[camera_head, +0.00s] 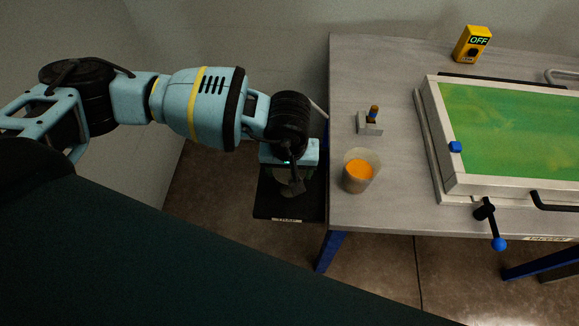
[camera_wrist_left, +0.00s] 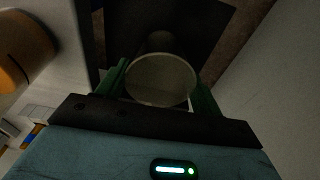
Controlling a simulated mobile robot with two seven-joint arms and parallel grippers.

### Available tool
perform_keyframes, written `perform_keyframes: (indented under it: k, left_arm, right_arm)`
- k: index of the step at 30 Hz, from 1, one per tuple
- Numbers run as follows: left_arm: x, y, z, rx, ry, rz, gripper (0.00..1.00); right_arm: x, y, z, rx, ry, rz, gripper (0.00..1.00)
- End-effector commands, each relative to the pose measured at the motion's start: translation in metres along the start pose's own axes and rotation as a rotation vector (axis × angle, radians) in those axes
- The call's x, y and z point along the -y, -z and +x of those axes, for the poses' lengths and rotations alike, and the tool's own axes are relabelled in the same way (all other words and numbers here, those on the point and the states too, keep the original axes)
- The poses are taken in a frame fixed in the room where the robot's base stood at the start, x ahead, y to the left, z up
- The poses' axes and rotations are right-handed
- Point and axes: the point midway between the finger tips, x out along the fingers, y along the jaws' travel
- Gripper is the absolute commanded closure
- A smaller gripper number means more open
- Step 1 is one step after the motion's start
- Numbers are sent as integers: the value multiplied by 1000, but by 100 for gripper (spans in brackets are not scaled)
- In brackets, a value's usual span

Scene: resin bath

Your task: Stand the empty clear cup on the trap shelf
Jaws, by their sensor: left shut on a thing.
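My left gripper (camera_head: 290,178) is over the black trap shelf (camera_head: 270,208), a dark plate with a white label on its front edge, left of the bench. In the left wrist view the clear cup (camera_wrist_left: 160,80) sits between the green fingers, which are shut on it. Its round rim faces the camera and it looks empty. In the head view the cup is dim and mostly hidden behind the gripper. The dark shelf (camera_wrist_left: 205,35) lies beyond the cup in the wrist view. I cannot tell whether the cup's base touches it. My right gripper is not in view.
A cup with orange content (camera_head: 360,172) stands near the bench's (camera_head: 390,212) left edge, close to my gripper. A small metal block with a knob (camera_head: 370,122) is behind it. A green-filled bath (camera_head: 515,130) and yellow OFF box (camera_head: 472,45) are to the right.

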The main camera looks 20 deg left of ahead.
Motion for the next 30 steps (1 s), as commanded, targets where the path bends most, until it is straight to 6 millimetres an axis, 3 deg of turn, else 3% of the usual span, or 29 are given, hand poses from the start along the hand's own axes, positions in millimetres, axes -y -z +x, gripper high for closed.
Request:
perform_keyframes:
  k: [1,6,17,20,30]
  left_arm:
    - [0,0,2,1,1,0,31]
    - [0,0,1,1,1,0,12]
    - [0,1,-6,-1,-1,0,12]
    - [0,1,-16,-2,-1,0,12]
    - [0,1,-83,-3,-2,0,12]
  right_arm:
    - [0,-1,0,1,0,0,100]
    - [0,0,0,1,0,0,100]
    - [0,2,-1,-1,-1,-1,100]
    - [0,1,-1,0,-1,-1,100]
    - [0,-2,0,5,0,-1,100]
